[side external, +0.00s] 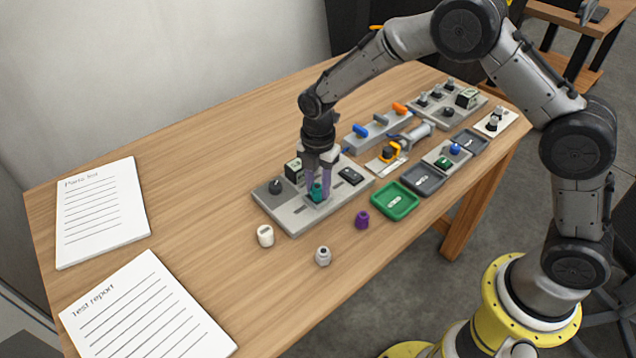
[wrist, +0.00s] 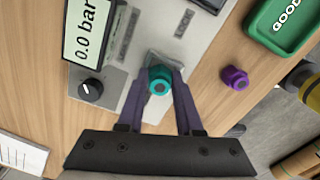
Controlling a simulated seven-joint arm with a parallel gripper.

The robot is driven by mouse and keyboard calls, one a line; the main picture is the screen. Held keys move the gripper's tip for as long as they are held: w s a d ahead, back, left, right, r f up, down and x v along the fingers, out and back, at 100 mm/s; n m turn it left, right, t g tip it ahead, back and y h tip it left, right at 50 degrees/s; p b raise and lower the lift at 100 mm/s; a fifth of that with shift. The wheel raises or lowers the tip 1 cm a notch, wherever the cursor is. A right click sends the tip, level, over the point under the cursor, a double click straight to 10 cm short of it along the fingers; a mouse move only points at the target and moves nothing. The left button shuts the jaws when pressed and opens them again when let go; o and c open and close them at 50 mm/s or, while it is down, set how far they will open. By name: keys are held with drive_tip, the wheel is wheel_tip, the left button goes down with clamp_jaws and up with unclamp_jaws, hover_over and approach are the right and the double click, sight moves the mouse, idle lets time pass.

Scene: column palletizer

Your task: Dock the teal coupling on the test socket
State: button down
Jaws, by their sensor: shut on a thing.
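The teal coupling (side external: 316,192) is between the fingers of my gripper (side external: 319,185), over the grey test fixture (side external: 292,214). In the wrist view the teal coupling (wrist: 160,80) sits between the two purple-grey fingertips of my gripper (wrist: 160,88), which are shut on it. It is over a pale block on the fixture plate (wrist: 205,30). The test socket itself is hidden beneath the coupling and fingers. I cannot tell whether the coupling is seated or just above. The gauge display (wrist: 88,30) reads 0.0 bar, with a black knob (wrist: 91,90) beside it.
A purple coupling (side external: 362,219), a white one (side external: 265,236) and a grey one (side external: 323,256) stand in front of the fixture. A green tray (side external: 411,211) marked GOOD and grey trays lie to the right. Paper sheets (side external: 100,205) lie left. The table's back left is clear.

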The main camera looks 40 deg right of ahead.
sight(318, 185)
drive_tip(key=c, duration=0.8)
unclamp_jaws()
drive_tip(key=shift+c, duration=0.2)
wheel_tip(318, 185, up, 11)
idle(0.4)
